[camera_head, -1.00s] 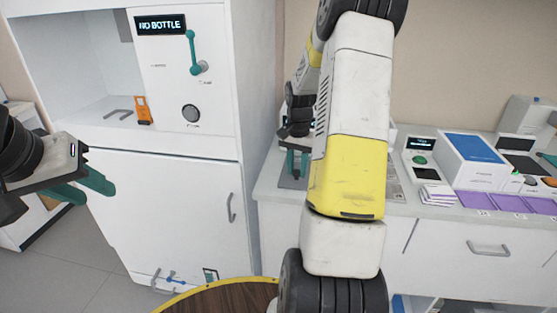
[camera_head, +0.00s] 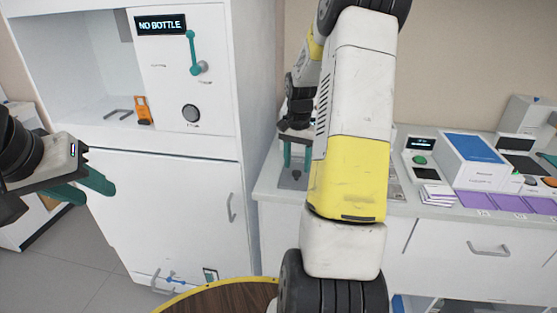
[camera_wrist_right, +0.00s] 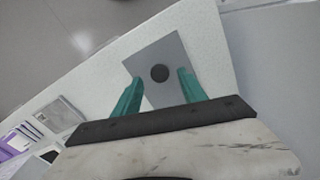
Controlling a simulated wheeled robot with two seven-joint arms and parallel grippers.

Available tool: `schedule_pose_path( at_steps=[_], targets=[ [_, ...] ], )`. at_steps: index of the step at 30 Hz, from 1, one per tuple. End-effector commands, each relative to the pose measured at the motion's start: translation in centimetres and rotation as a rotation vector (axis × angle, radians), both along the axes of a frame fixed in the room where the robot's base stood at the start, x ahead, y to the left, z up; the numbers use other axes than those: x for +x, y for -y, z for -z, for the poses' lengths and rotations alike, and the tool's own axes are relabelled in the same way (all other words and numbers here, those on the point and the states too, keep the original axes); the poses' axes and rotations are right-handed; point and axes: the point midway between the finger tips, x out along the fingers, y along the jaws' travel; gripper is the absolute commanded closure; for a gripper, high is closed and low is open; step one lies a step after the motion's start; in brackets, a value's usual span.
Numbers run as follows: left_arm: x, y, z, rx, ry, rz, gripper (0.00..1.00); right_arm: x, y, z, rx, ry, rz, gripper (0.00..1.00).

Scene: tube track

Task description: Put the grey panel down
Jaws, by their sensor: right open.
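The grey panel (camera_wrist_right: 160,72) lies flat on the white counter in the right wrist view, a square plate with a dark round knob in its middle. In the head view, part of the panel (camera_head: 291,180) shows near the counter's left end, partly hidden by my right arm. My right gripper (camera_wrist_right: 157,84) is open, its teal fingers on either side of the knob and apart from it. In the head view, my right gripper (camera_head: 298,158) is above the panel. My left gripper (camera_head: 96,190) appears open and empty in front of the white cabinet.
The white cabinet (camera_head: 165,205) with a "NO BOTTLE" display (camera_head: 161,24) stands left of the counter. An orange object (camera_head: 143,110) is in its bay. A blue-topped box (camera_head: 470,150) and purple cards (camera_head: 505,203) lie farther right. A round wooden top (camera_head: 232,298) is in front.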

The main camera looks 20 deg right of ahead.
Motion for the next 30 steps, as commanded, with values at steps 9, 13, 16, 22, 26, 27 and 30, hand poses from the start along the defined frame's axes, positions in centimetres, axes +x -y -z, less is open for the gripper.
schedule_pose_path(
  at_steps=[9, 13, 16, 22, 26, 27, 30],
  targets=[
    [0.0, 0.0, 0.0, 0.0, 0.0, 0.0, 0.64, 0.1, 0.0, -7.0, -0.002, 0.004, 0.0, 0.51],
    [0.0, 0.0, 0.0, 0.0, 0.0, 0.0, 0.64, 0.1, 0.0, -8.7, -0.001, 0.003, 0.0, 0.51],
    [0.0, 0.0, 0.0, 0.0, 0.0, 0.0, 0.64, 0.0, -0.1, -9.5, -0.001, 0.002, -0.002, 0.51],
    [0.0, 0.0, 0.0, 0.0, 0.0, 0.0, 0.64, -2.0, -3.2, -13.1, -0.004, 0.076, -0.109, 0.51],
    [0.0, 0.0, 0.0, 0.0, 0.0, 0.0, 0.64, -5.7, -7.7, -16.8, -0.01, 0.185, -0.274, 0.51],
    [0.0, 0.0, 0.0, 0.0, 0.0, 0.0, 0.64, -7.1, -9.1, -17.7, -0.012, 0.222, -0.33, 0.51],
    [0.0, 0.0, 0.0, 0.0, 0.0, 0.0, 0.64, -10.7, -12.2, -19.4, -0.018, 0.314, -0.466, 0.51]
  ],
)
